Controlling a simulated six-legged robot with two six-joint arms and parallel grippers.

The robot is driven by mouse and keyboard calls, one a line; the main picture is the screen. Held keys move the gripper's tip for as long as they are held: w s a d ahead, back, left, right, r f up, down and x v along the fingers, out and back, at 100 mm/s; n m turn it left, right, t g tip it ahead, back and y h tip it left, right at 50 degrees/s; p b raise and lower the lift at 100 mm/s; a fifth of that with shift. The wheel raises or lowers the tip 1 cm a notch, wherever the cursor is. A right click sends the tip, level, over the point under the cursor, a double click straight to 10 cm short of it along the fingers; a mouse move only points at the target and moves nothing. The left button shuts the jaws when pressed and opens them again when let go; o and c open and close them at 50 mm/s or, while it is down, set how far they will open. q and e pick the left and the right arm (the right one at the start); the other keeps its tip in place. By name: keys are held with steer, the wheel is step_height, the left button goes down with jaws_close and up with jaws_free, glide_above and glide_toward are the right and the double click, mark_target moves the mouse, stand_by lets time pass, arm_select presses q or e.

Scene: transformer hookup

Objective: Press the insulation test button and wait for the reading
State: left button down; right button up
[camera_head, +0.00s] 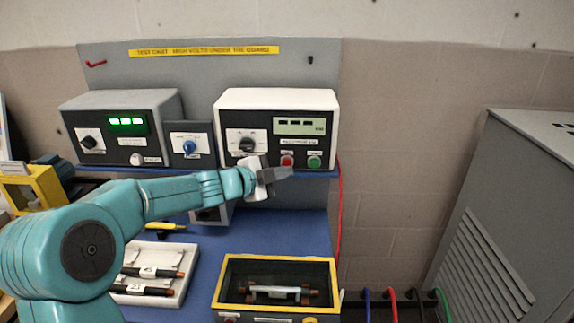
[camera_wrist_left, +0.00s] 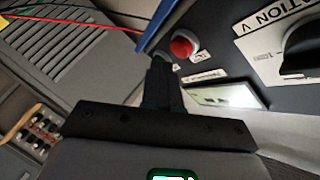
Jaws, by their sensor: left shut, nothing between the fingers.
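The insulation tester (camera_head: 277,104), a white box with a dark front panel, stands on the blue bench shelf. Its display (camera_head: 299,127) shows small dark dashes. A red button (camera_head: 287,160) and a green button (camera_head: 314,162) sit low on its panel. My left gripper (camera_head: 287,172) is shut and empty, just in front of and below the red button. In the left wrist view its fingers (camera_wrist_left: 163,78) point at the panel beside the red button (camera_wrist_left: 181,47), and the green button is mostly hidden behind the fingertips. Contact cannot be told. My right gripper is out of view.
A second meter (camera_head: 126,126) with a lit green display stands at left, with a blue-knob box (camera_head: 190,143) between. Below are a white tray (camera_head: 187,275) of labelled fuses and a yellow-rimmed box (camera_head: 226,290). A grey cabinet (camera_head: 510,200) stands at right.

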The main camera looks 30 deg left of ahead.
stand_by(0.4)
arm_select(q)
steer(key=shift+w+a+p, duration=0.3)
steer(key=shift+w+p, duration=0.1)
steer(key=shift+p, duration=0.05)
steer(key=shift+w+a+p, duration=0.2)
steer(key=shift+w+p, duration=0.15)
steer(key=shift+p, duration=0.05)
stand_by(0.6)
steer(key=shift+s+d+b, duration=0.45)
steer(key=shift+s+d, duration=0.05)
steer(key=shift+s, duration=0.2)
